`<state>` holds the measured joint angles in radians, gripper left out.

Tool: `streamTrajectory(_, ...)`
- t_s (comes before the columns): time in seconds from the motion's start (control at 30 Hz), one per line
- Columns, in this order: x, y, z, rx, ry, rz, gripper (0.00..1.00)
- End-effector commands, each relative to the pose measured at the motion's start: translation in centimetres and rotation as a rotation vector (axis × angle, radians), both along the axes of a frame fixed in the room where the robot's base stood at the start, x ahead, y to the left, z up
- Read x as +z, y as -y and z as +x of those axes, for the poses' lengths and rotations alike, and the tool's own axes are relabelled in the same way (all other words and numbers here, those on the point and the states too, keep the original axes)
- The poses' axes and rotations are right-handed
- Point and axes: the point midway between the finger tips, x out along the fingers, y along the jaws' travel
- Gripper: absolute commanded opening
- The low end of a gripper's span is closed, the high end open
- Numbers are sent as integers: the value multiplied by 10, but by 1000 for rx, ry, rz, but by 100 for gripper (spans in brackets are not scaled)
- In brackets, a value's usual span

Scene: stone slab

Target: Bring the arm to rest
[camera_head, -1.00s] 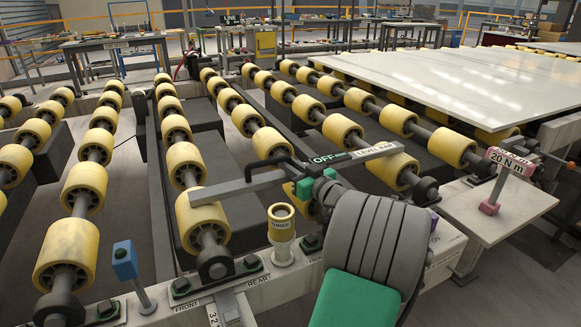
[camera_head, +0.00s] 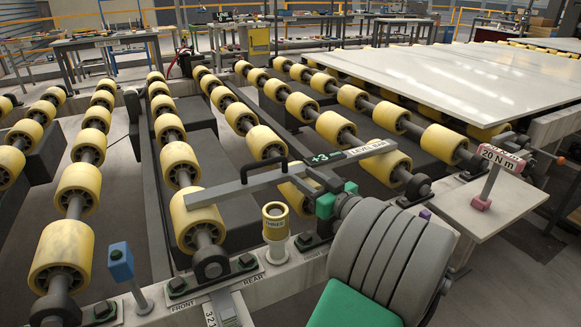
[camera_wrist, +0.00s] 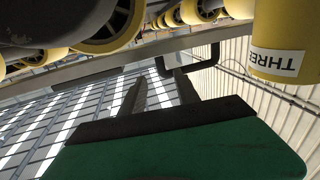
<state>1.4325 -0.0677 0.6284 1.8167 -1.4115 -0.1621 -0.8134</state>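A long grey level bar (camera_head: 228,188) lies across the yellow rollers, with a black handle on top. Its small display (camera_head: 325,158) reads +3. In the wrist view, the bar (camera_wrist: 125,55) crosses above my fingers, with its black handle hanging into the picture on the right. My gripper (camera_head: 308,180) is close beside the bar on its near side, its green parts and grey wrist towards the camera. In the wrist view, the two dark fingers of my gripper (camera_wrist: 158,88) stand apart with nothing visible between them.
A yellow post marked THREE (camera_head: 275,222) stands close left of my wrist; it is also near in the wrist view (camera_wrist: 278,40). A blue post (camera_head: 121,262) stands front left. A 20 N m tool (camera_head: 490,172) stands on a plate at right. A pale slab (camera_head: 450,80) lies behind on rollers.

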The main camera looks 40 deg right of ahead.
Motion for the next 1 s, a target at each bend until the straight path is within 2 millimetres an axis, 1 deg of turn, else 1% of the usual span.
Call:
streamTrajectory(0.03,-7,1,-9,-4,2,-6,38)
streamTrajectory(0.1,-6,0,-18,-3,2,-7,38)
streamTrajectory(0.2,-4,-2,-26,-1,1,-4,38)
streamTrajectory(0.3,-1,-3,-28,0,-1,-2,38)
streamTrajectory(0.67,2,-3,-28,1,-1,-1,38)
streamTrajectory(0.73,12,-3,-28,1,-1,-1,38)
streamTrajectory(0.9,49,-3,-28,1,-1,-1,38)
streamTrajectory(1.0,65,-3,-28,1,-1,-1,38)
